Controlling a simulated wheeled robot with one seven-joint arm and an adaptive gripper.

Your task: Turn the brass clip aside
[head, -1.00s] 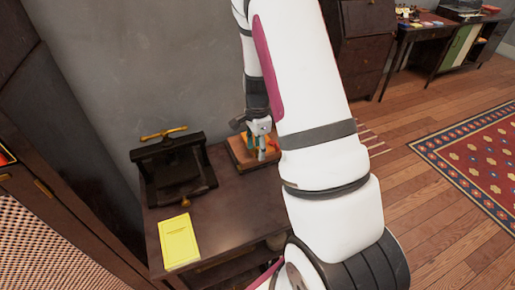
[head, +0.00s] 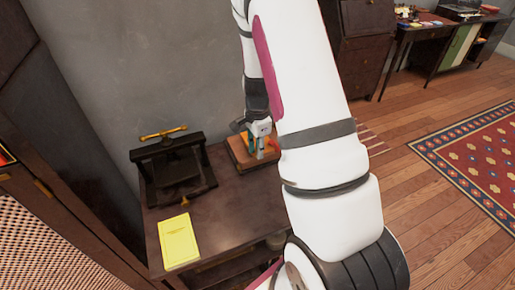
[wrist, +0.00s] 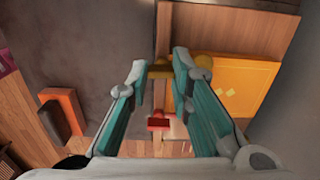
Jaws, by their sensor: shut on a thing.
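The brass clip (wrist: 160,70) shows in the wrist view as a small dull-gold piece between my fingertips, at the edge of a wooden box (wrist: 235,25). My gripper (wrist: 157,68) has its teal fingers closed on it. An orange-yellow panel (wrist: 250,85) with small pale squares lies to the right. In the head view my gripper (head: 262,150) is low over the box (head: 238,150); the clip is too small and covered there to make out.
The box stands on a dark table (head: 235,205). A black press (head: 172,170) with a brass handle stands to its left, and a yellow booklet (head: 178,240) lies in front. A red part (head: 274,143) shows beside my gripper. The table's middle is clear.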

